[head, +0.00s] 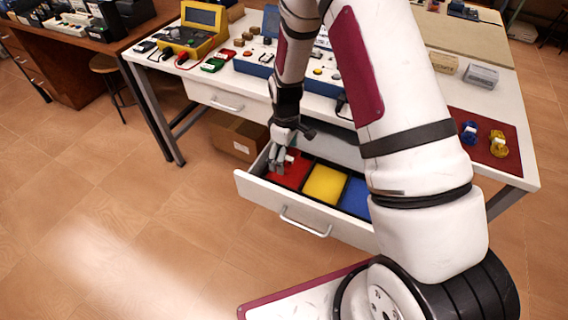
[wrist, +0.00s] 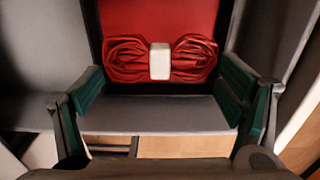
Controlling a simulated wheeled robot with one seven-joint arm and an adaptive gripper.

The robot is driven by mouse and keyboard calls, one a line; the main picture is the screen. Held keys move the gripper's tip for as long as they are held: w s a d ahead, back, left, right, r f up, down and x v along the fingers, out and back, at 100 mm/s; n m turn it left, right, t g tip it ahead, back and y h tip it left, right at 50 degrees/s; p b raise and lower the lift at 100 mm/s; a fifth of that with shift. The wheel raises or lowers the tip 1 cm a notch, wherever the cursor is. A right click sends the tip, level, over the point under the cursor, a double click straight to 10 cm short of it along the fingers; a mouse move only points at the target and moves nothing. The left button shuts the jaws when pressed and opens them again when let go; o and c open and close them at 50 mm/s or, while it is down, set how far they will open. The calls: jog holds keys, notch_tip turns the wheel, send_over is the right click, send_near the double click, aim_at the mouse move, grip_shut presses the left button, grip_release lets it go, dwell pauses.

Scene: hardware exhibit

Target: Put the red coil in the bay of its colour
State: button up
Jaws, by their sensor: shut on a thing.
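The red coil (wrist: 190,58), a wound bundle with a white band round its middle, lies across between my fingertips in the wrist view. My gripper (wrist: 160,84) is shut on its two ends. In the head view my gripper (head: 278,165) points down into the left end of the open drawer, at the red bay (head: 290,178). The red bay floor (wrist: 160,18) shows behind the coil in the wrist view. Whether the coil touches that floor, I cannot tell. The fingers mostly hide the coil in the head view.
The drawer (head: 268,200) also has a yellow bay (head: 325,185) and a blue bay (head: 356,197). A blue coil (head: 468,133) and a yellow coil (head: 498,146) stand on a dark red mat (head: 482,155) on the table. A cardboard box (head: 237,138) sits below the table.

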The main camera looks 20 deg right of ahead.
aim_at(286, 163)
jog(key=shift+f, duration=2)
jog(key=shift+f, duration=0.2)
jog(key=o, duration=0.9)
jog(key=shift+c, duration=0.2)
notch_tip(286, 163, up, 12)
jog(key=shift+d+r, duration=0.1)
jog(key=shift+r, duration=0.15)
